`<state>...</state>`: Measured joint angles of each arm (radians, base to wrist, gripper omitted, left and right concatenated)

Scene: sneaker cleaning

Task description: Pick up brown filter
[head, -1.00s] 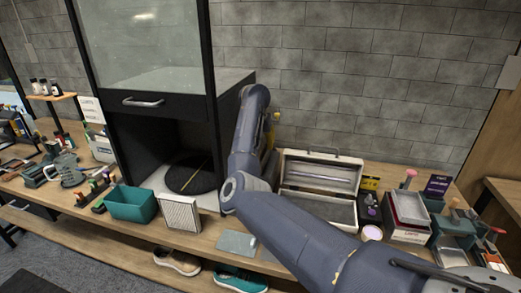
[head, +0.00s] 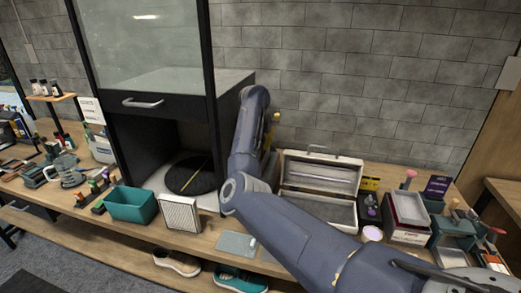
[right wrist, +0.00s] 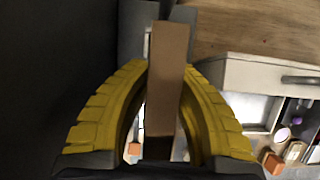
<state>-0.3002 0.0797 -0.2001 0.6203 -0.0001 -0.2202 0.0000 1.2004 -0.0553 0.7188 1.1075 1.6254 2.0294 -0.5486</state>
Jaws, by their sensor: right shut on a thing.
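The brown filter (right wrist: 167,62) shows in the right wrist view as a flat brown slab seen edge-on, standing between two curved yellow fingers. My right gripper (right wrist: 165,90) is shut on it, one finger at each side. In the head view my right arm reaches to the gap between the black cabinet and the metal toolbox, and it hides most of the gripper and the filter. My left gripper is in neither view.
A white-framed pleated panel (head: 180,213) stands before the black cabinet (head: 160,100). A teal bin (head: 131,205) is left of it. An open metal toolbox (head: 318,178) is right of the gripper. Shoes (head: 240,279) lie on the lower shelf.

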